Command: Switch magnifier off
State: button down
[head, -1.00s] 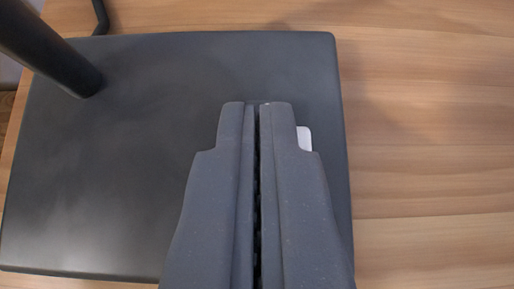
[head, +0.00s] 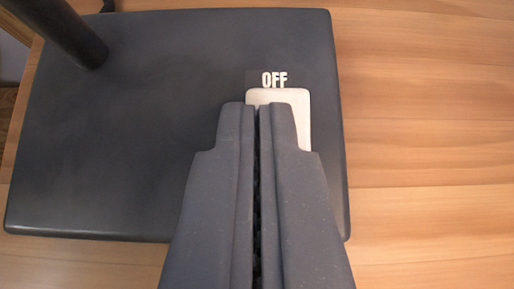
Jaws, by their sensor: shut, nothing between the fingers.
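The magnifier's dark grey base (head: 150,130) lies flat on a wooden surface. A white switch (head: 295,105) sits on the right part of the base. The fingers hide the switch's near left part. I cannot tell whether the tips touch it. The magnifier's lens is not in view.
A dark post (head: 65,35) rises from the base at the upper left. The wooden surface (head: 430,130) to the right is clear.

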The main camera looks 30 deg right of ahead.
jog(key=shift+f, duration=0.1)
jog(key=r, duration=0.3)
jog(key=s+r, duration=0.1)
jog(key=shift+a+r+p, duration=0.3)
jog(key=shift+r+p, duration=0.05)
jog(key=shift+p, duration=0.05)
jog(key=f+p+v, duration=0.1)
jog(key=p+v, duration=0.2)
jog(key=v, duration=1.6)
jog(key=shift+s+a, duration=0.3)
jog(key=shift+a, duration=0.05)
